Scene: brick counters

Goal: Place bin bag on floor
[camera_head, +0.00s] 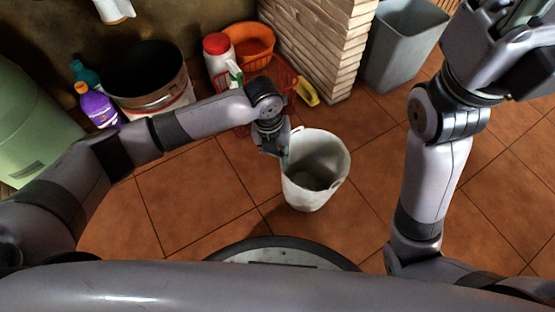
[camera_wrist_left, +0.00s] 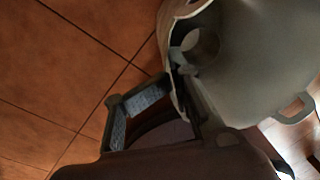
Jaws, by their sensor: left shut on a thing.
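The white, open-topped bin bag (camera_head: 318,188) is bucket-shaped, with a handle hole in its side. In the head view it is upright over the tiled floor, and I cannot tell whether its base touches the floor. My left gripper (camera_head: 284,155) is shut on its left rim. In the left wrist view the bag (camera_wrist_left: 255,65) fills the upper right, and my left gripper (camera_wrist_left: 155,105) is at its edge. My right gripper (camera_head: 515,45) is raised at the top right, apart from the bag, and its fingertips are not clear.
A black-lined bin (camera_head: 181,100), a purple bottle (camera_head: 98,106) and a red basket (camera_head: 284,77) stand at the back left. A brick pillar (camera_head: 318,45) and a grey bin (camera_head: 402,45) stand at the back right. Floor tiles around the bag are clear.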

